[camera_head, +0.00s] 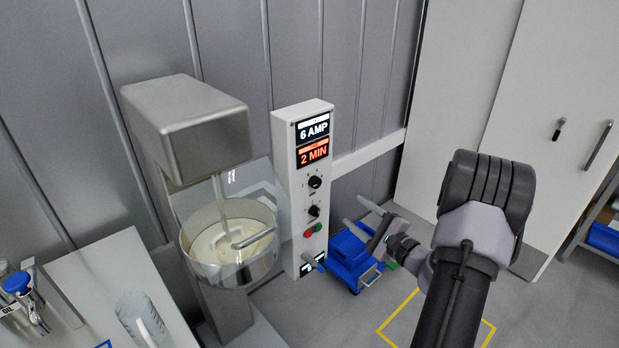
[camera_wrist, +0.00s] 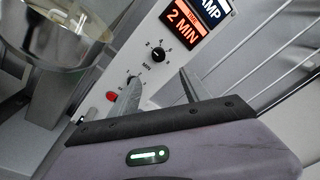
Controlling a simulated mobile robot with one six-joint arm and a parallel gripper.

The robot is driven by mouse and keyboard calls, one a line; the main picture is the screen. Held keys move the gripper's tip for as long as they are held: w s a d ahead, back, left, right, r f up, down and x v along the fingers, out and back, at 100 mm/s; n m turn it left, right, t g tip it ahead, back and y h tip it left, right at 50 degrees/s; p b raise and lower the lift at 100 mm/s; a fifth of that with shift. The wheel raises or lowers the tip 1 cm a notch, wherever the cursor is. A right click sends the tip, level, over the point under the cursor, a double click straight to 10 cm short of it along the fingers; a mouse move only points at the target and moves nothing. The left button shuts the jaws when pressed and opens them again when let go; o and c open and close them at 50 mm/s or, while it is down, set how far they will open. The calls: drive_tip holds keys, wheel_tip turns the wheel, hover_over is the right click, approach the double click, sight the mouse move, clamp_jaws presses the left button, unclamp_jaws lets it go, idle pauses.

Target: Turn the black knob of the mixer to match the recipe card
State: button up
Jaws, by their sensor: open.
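The mixer (camera_head: 190,120) stands at the left with a clear bowl of pale dough. Its white control panel (camera_head: 284,190) has displays reading "6 AMP" and "2 MIN". Below them are an upper black knob (camera_head: 315,182) and a lower black knob (camera_head: 314,211). The upper knob (camera_wrist: 157,54) shows clearly in the wrist view with a number scale around it. The lower knob is largely hidden there behind the left finger. My gripper (camera_head: 354,212) is open and empty, right of the panel, its fingers (camera_wrist: 158,88) pointing towards the knobs, apparently without contact. I see no separate recipe card.
A red button and a green button sit under the lower knob. A blue wheeled item (camera_head: 350,262) stands on the floor beside the panel. A bench (camera_head: 95,290) with a beaker (camera_head: 140,320) is at lower left. White cabinets (camera_head: 470,80) stand at the right.

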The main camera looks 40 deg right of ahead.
sight(318, 184)
drive_tip(key=w, duration=1.5)
drive_tip(key=shift+w, duration=0.35)
clamp_jaws()
